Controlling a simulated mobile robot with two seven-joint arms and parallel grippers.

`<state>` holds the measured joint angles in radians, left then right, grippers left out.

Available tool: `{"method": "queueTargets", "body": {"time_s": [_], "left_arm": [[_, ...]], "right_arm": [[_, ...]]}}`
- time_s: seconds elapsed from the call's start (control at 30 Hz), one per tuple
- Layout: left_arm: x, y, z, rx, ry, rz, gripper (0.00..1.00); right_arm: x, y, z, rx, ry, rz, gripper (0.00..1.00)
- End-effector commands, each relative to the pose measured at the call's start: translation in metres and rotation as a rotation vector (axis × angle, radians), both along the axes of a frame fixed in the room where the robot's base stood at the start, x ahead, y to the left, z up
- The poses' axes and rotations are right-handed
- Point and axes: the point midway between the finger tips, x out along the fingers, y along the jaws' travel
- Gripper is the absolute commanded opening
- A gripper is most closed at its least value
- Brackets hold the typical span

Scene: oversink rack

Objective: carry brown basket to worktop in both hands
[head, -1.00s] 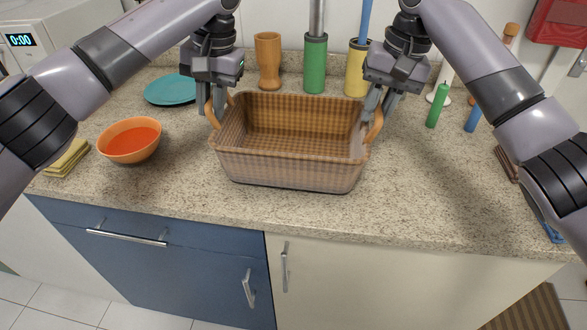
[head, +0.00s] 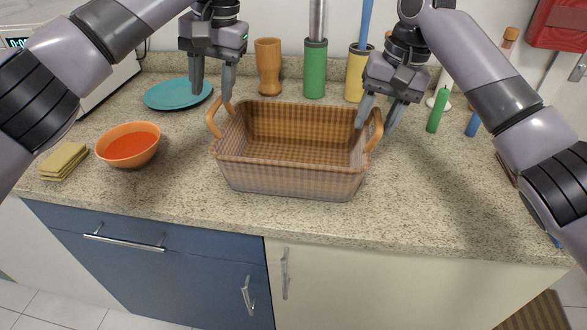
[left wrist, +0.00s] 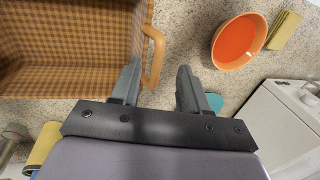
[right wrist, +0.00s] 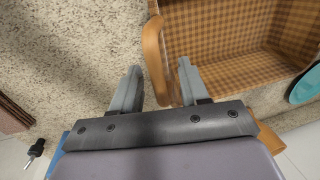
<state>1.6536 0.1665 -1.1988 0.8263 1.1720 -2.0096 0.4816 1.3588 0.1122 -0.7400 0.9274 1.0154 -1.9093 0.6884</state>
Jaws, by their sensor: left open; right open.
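The brown woven basket (head: 289,174) stands upright and empty on the speckled worktop (head: 430,205). It has a loop handle at each end. My left gripper (head: 213,92) is open and empty, just above the left handle (head: 214,118); in the left wrist view this handle (left wrist: 157,58) shows beyond and between the parted fingers. My right gripper (head: 377,118) is open, with its fingers on either side of the right handle (head: 376,130). The right wrist view shows that handle (right wrist: 153,50) between the fingertips, not clamped.
An orange bowl (head: 128,145) and folded yellow cloths (head: 63,160) are left of the basket. A teal plate (head: 177,94), a wooden cup (head: 268,66), a green holder (head: 315,70) and a yellow holder (head: 356,72) stand behind.

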Motion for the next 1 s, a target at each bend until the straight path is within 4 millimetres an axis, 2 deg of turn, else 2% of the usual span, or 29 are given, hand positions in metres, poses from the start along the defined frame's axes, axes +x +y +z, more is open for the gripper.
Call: {"method": "queueTargets", "body": {"time_s": [0.03, 0.2, 0.4, 0.57, 0.67, 0.77, 1.0], "left_arm": [[0.0, -0.002, 0.011, 0.003, -0.003, 0.0, 0.45], [-0.001, -0.007, 0.037, 0.002, -0.003, 0.003, 0.45], [-0.001, -0.011, 0.055, 0.002, 0.001, 0.001, 0.45], [-0.001, -0.012, 0.06, 0.001, 0.001, 0.001, 0.45], [-0.001, -0.012, 0.061, 0.001, 0.001, 0.001, 0.45], [-0.001, -0.012, 0.061, 0.001, 0.001, 0.001, 0.45], [-0.001, -0.012, 0.06, 0.001, 0.001, 0.001, 0.45]], "right_arm": [[0.0, 0.0, 0.0, 0.0, 0.0, 0.0, 0.45], [0.0, 0.0, 0.0, 0.0, 0.0, 0.0, 0.45], [0.0, 0.0, 0.0, 0.0, 0.0, 0.0, 0.45], [0.0, 0.0, 0.002, 0.0, 0.0, 0.0, 0.45], [0.0, -0.002, 0.011, 0.001, -0.001, 0.0, 0.45], [0.0, -0.005, 0.028, 0.001, -0.003, 0.0, 0.45], [-0.001, -0.015, 0.079, -0.002, -0.004, -0.002, 0.45]]}}
